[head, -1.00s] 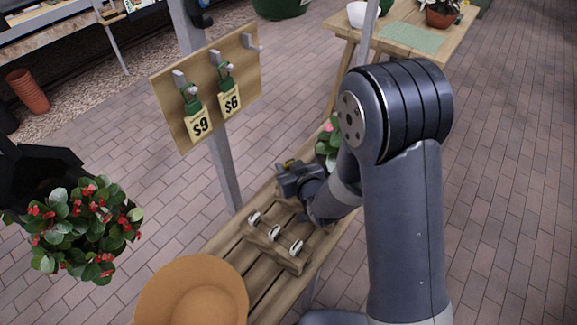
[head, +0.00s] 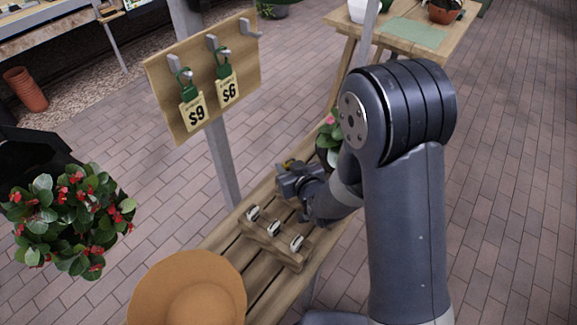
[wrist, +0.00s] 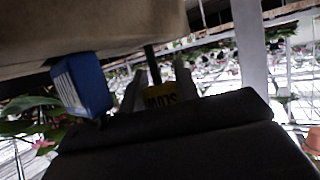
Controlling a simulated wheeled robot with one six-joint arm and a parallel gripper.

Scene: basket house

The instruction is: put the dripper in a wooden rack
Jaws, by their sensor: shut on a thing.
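The wooden rack (head: 262,241) sits on the slatted bench, with several pale rounded pieces along its top. My gripper (head: 286,176) is low over the bench, just behind the rack's far side. A small yellow patch (head: 286,166) shows at its jaws. In the wrist view, my gripper (wrist: 157,82) is shut on a yellow-labelled thing between two grey fingers, apparently the dripper (wrist: 160,97). Its label seems to read "SLOW". The rest of it is hidden behind a dark shape in front, and its tilt is unclear.
A flowering plant (head: 329,140) stands close beyond my gripper. A straw hat (head: 188,290) lies at the bench's near end. A post carries a board (head: 205,75) with hanging price tags. A blue block (wrist: 82,85) shows in the wrist view.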

